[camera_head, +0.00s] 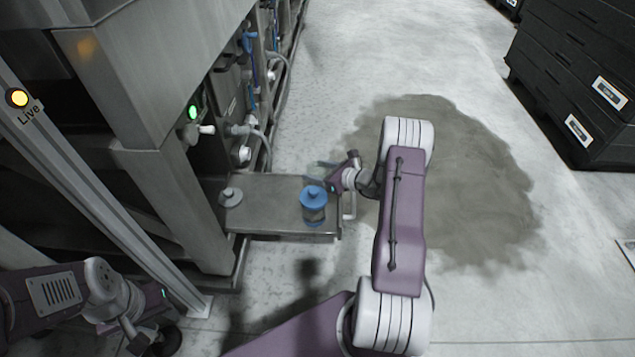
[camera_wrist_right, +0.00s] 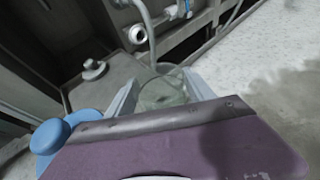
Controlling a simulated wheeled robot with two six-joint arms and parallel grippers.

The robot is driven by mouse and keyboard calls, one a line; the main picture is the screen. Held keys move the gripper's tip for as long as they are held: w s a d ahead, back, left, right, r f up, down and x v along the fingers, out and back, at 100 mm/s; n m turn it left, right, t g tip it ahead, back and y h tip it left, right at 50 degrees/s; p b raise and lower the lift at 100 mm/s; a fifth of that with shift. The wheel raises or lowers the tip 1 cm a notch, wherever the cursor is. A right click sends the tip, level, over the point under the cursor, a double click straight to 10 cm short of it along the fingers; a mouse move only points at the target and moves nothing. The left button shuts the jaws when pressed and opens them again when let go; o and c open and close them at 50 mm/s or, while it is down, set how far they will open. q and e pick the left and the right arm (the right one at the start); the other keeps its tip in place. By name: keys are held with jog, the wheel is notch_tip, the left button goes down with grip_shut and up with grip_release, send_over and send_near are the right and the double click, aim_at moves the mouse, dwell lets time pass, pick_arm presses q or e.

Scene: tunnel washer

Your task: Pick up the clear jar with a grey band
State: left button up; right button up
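A clear, see-through jar (camera_wrist_right: 164,92) stands between the two fingers of my right gripper (camera_wrist_right: 162,82) in the right wrist view. Its band is not clearly visible. In the head view the right gripper (camera_head: 322,172) is low at the far right end of the metal shelf, and the clear jar is hard to make out there. The fingers look spread to either side of the jar; I see no clear grip. My left gripper (camera_head: 150,338) is at the lower left, away from the shelf, and its fingers are unclear.
A blue-lidded jar (camera_head: 313,203) stands on the metal shelf (camera_head: 268,215), close to my right gripper. A grey knobbed object (camera_head: 231,197) sits at the shelf's left. The washer (camera_head: 165,60) rises behind. Dark crates (camera_head: 580,75) stand at far right; a wet patch (camera_head: 470,190) covers open floor.

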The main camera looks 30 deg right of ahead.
grip_shut()
jog(key=shift+r, duration=0.1)
jog(key=shift+r+p, duration=0.4)
jog(key=shift+p, duration=0.05)
jog(key=s+d+r+p, duration=0.7)
jog(key=s+r+p, duration=0.1)
jog(key=r, duration=0.2)
jog(key=shift+s+d+p, duration=0.35)
jog(key=shift+s+d, duration=0.05)
